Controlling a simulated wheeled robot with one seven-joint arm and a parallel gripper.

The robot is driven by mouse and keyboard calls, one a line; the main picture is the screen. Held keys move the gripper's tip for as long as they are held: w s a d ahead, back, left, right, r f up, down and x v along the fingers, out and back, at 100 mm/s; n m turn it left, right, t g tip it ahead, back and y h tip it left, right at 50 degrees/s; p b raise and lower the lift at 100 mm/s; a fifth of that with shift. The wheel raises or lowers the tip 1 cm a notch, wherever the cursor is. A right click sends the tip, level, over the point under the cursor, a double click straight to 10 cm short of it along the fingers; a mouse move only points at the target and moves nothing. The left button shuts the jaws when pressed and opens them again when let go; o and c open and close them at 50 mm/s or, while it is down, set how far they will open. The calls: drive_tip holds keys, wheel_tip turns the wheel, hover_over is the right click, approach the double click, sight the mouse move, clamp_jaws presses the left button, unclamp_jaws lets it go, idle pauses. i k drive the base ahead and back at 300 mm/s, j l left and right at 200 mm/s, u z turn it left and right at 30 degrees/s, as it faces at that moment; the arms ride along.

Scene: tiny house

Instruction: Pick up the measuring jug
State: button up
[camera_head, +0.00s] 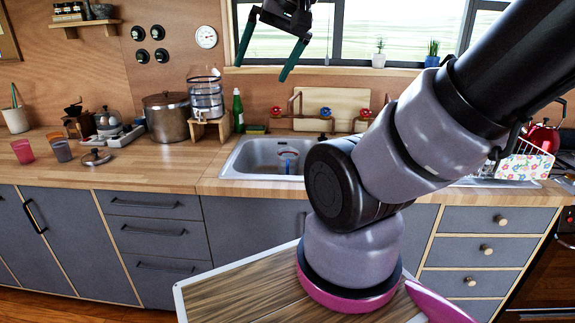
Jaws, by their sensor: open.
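No other thing in view is clearly a measuring jug. My gripper (263,71) is at the top of the view, in front of the window and above the sink. Its two green fingers are spread apart and point down, with nothing between them. My arm hides the right part of the sink.
The sink (244,158) is set in a wooden counter (168,175). A steel pot (166,118), a glass dispenser (206,98) on a stand and a green bottle (238,110) stand left of it. The counter's front is mostly clear.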

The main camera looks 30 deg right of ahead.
sight(288, 169)
drive_tip(key=i+j+z, duration=0.15)
drive_tip(key=i+z, duration=0.2)
drive_tip(key=i+j+z, duration=0.15)
drive_tip(key=z, duration=0.2)
drive_tip(key=i+j+z, duration=0.35)
drive_tip(key=k+l, duration=0.05)
drive_tip(key=k, duration=0.05)
